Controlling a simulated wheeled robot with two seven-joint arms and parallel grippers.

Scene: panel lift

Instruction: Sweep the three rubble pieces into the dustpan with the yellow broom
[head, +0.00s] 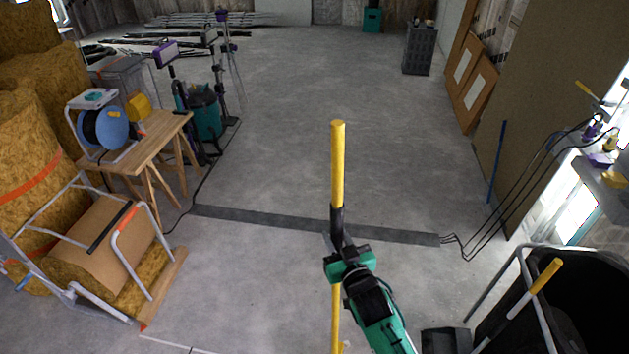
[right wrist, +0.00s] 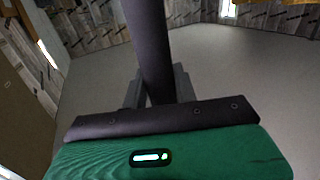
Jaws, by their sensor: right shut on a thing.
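The yellow broom (head: 337,165) stands nearly upright in the middle of the head view, with a black grip section on its yellow pole. My right gripper (head: 339,246) is shut around that dark section. In the right wrist view the dark pole (right wrist: 150,45) rises between the fingers (right wrist: 157,92). The broom's head is not visible; the lower pole runs out of the bottom edge. A dark boxy thing (head: 446,341) at the bottom edge may be the dustpan, but it is cut off. I see no rubble pieces. My left gripper is not in view.
A black bin (head: 590,290) and a yellow-tipped handle (head: 546,275) are at the lower right. A dark cable strip (head: 290,221) crosses the floor. A wooden table (head: 150,140) and a hand truck (head: 85,245) stand left. The central floor beyond the strip is clear.

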